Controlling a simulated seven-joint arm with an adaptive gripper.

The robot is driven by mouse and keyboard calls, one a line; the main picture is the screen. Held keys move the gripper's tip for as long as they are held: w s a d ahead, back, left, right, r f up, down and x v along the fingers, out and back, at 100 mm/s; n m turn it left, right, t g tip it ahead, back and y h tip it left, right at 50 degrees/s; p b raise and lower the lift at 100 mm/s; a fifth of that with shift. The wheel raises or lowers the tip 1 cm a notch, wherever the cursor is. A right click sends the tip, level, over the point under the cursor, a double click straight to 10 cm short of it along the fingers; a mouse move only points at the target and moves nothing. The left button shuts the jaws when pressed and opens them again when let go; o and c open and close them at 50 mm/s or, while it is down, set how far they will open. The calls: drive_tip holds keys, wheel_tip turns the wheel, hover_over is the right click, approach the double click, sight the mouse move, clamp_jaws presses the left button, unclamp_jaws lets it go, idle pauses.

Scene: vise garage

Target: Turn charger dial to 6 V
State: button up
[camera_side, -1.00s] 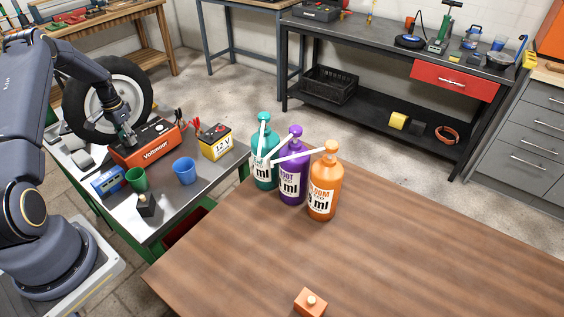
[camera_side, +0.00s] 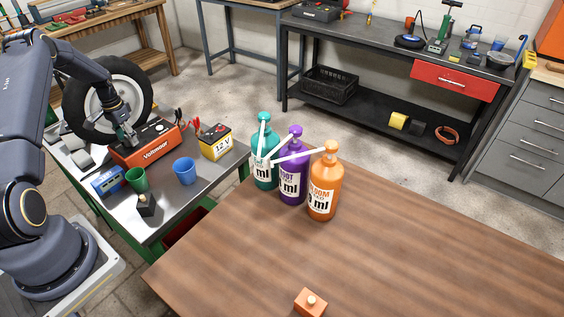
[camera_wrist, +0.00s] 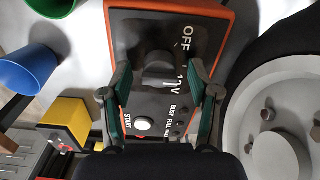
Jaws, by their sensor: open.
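The orange charger (camera_side: 146,147), marked "Voltmaor" as far as I can read, stands on the metal table at the left. In the wrist view its black top panel (camera_wrist: 125,45) shows "OFF", a partly covered voltage label, and a white START button (camera_wrist: 142,124). The dark round dial (camera_wrist: 160,68) sits on this panel. My gripper (camera_wrist: 160,75) is open, with one finger on each side of the dial. I cannot tell whether the fingers touch it. In the side view my gripper (camera_side: 128,138) is low over the charger's top. The dial's setting is not readable.
A wheel with a tyre (camera_side: 140,85) stands close behind the charger. A 12 V battery (camera_side: 215,142), a blue cup (camera_side: 184,171), a green cup (camera_side: 137,180) and a blue box (camera_side: 104,181) are around it. Bottles (camera_side: 292,180) stand on the wooden table.

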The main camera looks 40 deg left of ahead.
drive_tip(key=shift+r, duration=0.1)
wheel_tip(320, 180, up, 12)
idle(0.5)
